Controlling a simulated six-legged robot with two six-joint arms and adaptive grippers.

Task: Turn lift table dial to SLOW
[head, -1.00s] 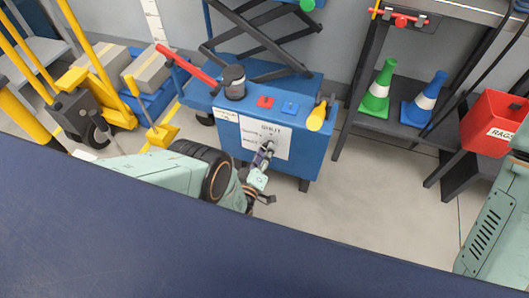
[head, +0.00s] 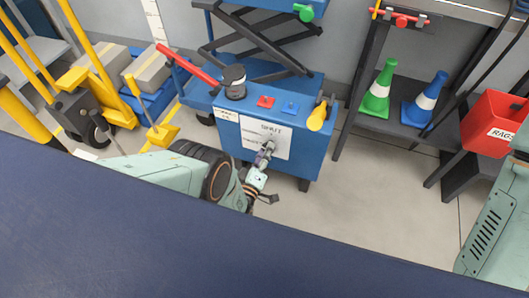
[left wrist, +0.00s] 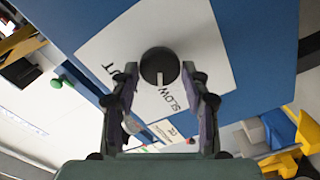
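The lift table dial is a round black knob (left wrist: 160,66) on a white label sheet (left wrist: 205,40), fixed to the blue lift table cabinet (head: 310,150). In the left wrist view a pale mark on the knob points down the picture, towards the word SLOW printed below it. Letters ending in UT show to its left. My left gripper (left wrist: 160,76) is open, its fingers on either side of the knob with a small gap at each side. In the head view my left gripper (head: 267,152) is at the label sheet and partly hides the dial. My right gripper is not in view.
On the cabinet top are a dark cylinder (head: 234,80), a red button (head: 266,101), a blue button (head: 290,107) and a yellow-ended handle (head: 317,119). A green cone (head: 377,92), a blue cone (head: 425,100) and a red rags bin (head: 490,122) stand to the right.

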